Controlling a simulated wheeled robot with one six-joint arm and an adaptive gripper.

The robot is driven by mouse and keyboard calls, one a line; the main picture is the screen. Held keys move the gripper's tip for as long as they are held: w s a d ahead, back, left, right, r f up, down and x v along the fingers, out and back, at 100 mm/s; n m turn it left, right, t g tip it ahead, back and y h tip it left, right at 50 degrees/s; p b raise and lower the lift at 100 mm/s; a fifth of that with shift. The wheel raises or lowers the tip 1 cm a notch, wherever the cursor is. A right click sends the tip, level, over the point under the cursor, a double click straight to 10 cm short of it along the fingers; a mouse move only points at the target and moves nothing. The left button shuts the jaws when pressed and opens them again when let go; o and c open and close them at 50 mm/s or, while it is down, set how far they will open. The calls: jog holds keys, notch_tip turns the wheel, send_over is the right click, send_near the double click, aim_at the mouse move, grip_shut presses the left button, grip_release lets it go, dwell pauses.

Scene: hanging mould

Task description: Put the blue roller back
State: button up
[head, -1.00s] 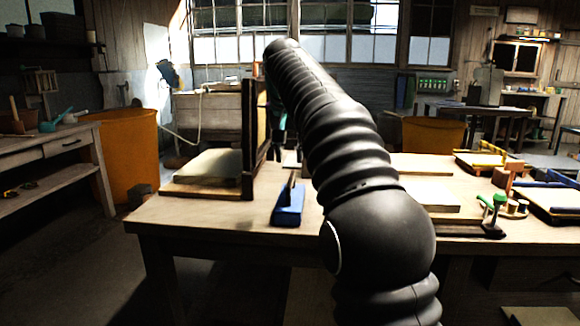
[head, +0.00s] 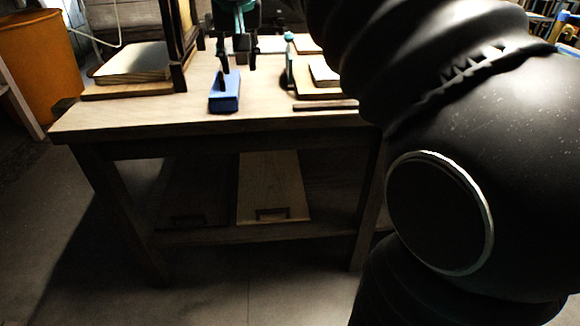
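A blue block-like piece (head: 225,98) lies on the wooden table (head: 130,118), near its front edge. A thin upright part stands on it. It is the only blue thing on this table in view; I cannot tell for certain that it is the roller. My gripper (head: 239,68) hangs fingers down, just above and slightly behind or beside this piece. Its two dark fingers are apart, with no thing clearly held between them. The gripper's upper part is cut off by the top edge, and my arm hides the table's right side.
A dark upright frame (head: 183,35) stands left of the blue piece, beside a pale slab (head: 135,62) on a board. A teal upright piece (head: 289,62) stands to the right by stacked boards (head: 320,92). An orange bin (head: 35,60) is at far left. Floor in front is clear.

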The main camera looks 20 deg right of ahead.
jog(key=s+f+n, duration=0.1)
jog(key=s+f, duration=2.1)
jog(key=shift+s+d+n+t+y, duration=0.15)
jog(key=shift+s+n+t+y, duration=0.15)
jog(key=shift+s+n+y, duration=0.1)
